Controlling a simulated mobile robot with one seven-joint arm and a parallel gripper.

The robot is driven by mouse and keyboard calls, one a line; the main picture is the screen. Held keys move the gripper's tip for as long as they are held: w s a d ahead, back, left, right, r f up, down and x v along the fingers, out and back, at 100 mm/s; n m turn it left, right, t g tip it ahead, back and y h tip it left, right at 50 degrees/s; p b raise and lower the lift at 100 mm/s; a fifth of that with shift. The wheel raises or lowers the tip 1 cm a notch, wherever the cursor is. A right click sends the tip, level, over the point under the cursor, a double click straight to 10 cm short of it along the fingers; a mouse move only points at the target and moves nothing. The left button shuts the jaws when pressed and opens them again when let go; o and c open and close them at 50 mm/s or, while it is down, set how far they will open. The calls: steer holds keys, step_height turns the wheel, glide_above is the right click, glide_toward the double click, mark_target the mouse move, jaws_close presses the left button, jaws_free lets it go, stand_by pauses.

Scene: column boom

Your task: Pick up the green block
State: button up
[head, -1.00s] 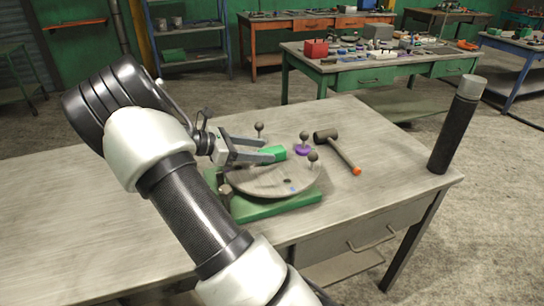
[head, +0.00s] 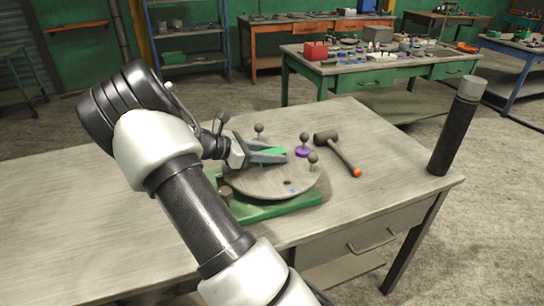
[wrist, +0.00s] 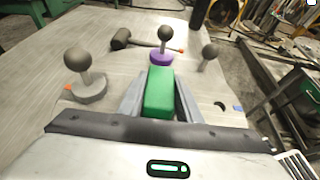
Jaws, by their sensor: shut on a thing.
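The green block (wrist: 159,90) lies between the two fingers of my gripper (wrist: 160,98) in the wrist view, and the fingers are shut on it. In the head view my gripper (head: 270,153) is low over the round grey plate (head: 265,186), and only a strip of the green block (head: 272,152) shows between its fingers. I cannot tell whether the block still touches the plate. The plate sits on a green base (head: 270,211) on the workbench.
Knobs on short stems stand around the plate, one with a purple base (head: 303,151). A mallet (head: 337,151) lies behind on the right. A tall black cylinder (head: 454,130) stands at the bench's right corner. The bench's left side (head: 60,200) is clear.

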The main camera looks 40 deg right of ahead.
mark_target(271, 151)
steer(key=shift+r, duration=0.15)
step_height(271, 151, up, 10)
steer(key=shift+f+p, duration=0.1)
steer(key=shift+p, duration=0.75)
steer(key=shift+w, duration=0.1)
